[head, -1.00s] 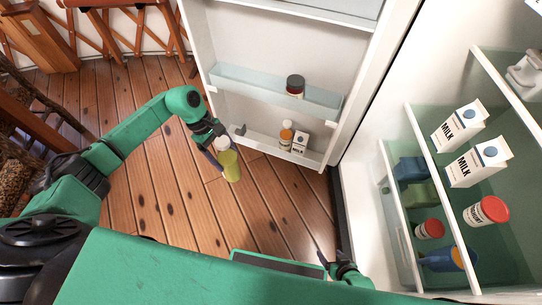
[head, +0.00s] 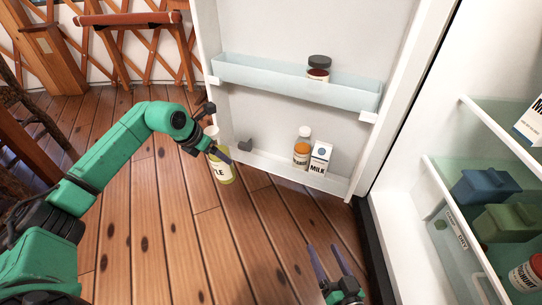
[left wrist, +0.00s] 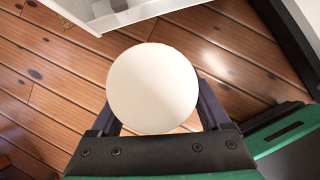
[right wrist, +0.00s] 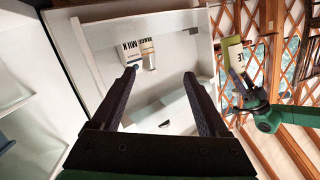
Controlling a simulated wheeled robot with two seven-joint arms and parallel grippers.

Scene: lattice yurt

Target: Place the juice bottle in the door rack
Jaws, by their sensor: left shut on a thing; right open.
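The juice bottle (head: 224,172) is yellow-green with a white cap. My left gripper (head: 215,145) is shut on it and holds it up, tilted a little in the head view, just left of the open fridge door. The cap (left wrist: 153,88) fills the middle of the left wrist view and hides the body below. The bottle also shows in the right wrist view (right wrist: 233,62). The door has an upper rack (head: 270,84) and a lower rack (head: 272,167). My right gripper (head: 325,250) is open and empty, low in front of the door.
A dark-lidded jar (head: 318,70) stands in the upper rack. An orange bottle (head: 302,150) and a milk carton (head: 320,158) stand at the lower rack's right; a small grey piece (head: 245,144) is at its left. Fridge shelves with blue (head: 485,187) and green (head: 510,222) containers are at right.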

